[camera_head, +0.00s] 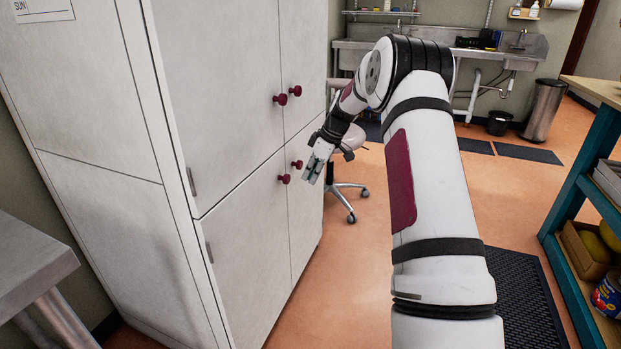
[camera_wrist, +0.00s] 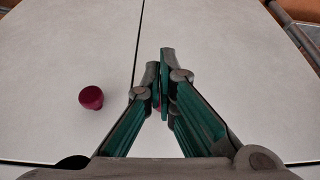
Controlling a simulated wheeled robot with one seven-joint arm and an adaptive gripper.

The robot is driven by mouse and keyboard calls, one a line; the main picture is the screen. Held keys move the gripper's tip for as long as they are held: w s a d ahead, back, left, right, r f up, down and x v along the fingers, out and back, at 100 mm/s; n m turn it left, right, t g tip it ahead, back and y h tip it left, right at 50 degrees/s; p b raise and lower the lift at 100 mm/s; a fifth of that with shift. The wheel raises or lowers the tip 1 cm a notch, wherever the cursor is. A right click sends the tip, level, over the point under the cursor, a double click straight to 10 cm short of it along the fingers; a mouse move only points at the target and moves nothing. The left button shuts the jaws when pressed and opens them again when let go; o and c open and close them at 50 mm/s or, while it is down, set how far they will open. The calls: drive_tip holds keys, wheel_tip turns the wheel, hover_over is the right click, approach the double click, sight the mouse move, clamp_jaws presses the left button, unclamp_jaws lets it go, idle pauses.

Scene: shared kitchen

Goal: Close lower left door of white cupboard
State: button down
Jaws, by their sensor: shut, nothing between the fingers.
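The white cupboard (camera_head: 215,90) stands at the left of the head view. Its lower left door (camera_head: 245,255) looks flush with the doors around it, with no clear gap. This door has a dark red knob (camera_head: 284,179) near its upper right corner. My gripper (camera_head: 313,172) is shut and empty, just right of the lower knobs in the head view. In the wrist view the gripper (camera_wrist: 159,75) is over white door panels beside the seam between them. A red knob (camera_wrist: 91,97) shows left of the fingers; I cannot tell which door it belongs to. Contact with a panel cannot be told.
A stool (camera_head: 345,190) on wheels stands behind my gripper. A metal table (camera_head: 30,265) is at the lower left. A teal shelf unit (camera_head: 570,195) stands at the right, beside a black mat (camera_head: 520,290). Orange floor lies open between cupboard and shelf.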

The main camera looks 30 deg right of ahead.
drive_tip(key=p+v, duration=0.2)
drive_tip(key=v, duration=0.6)
drive_tip(key=shift+s+d, duration=0.2)
drive_tip(key=s+a+r+m+g+h, duration=0.1)
drive_tip(key=s+a+r+m, duration=0.1)
drive_tip(key=s+a+r, duration=0.7)
drive_tip(key=s+a+r+m+g+h, duration=0.1)
drive_tip(key=s+a+r, duration=0.5)
drive_tip(key=s+a, duration=0.55)
drive_tip(key=s+a+f+m, duration=0.1)
drive_tip(key=s+a+f, duration=0.15)
drive_tip(key=s, duration=0.65)
drive_tip(key=s+a+f+m+g, duration=0.1)
drive_tip(key=s+a+m, duration=0.15)
drive_tip(key=s, duration=0.75)
drive_tip(key=s+a+f+m, duration=0.1)
drive_tip(key=s+a, duration=0.3)
drive_tip(key=s, duration=0.5)
wheel_tip(320, 180, up, 24)
drive_tip(key=t+p, duration=0.3)
drive_tip(key=p, duration=2)
drive_tip(key=shift+w+d+t+h, duration=0.15)
drive_tip(key=shift+d+t+h, duration=0.15)
drive_tip(key=shift+h, duration=0.1)
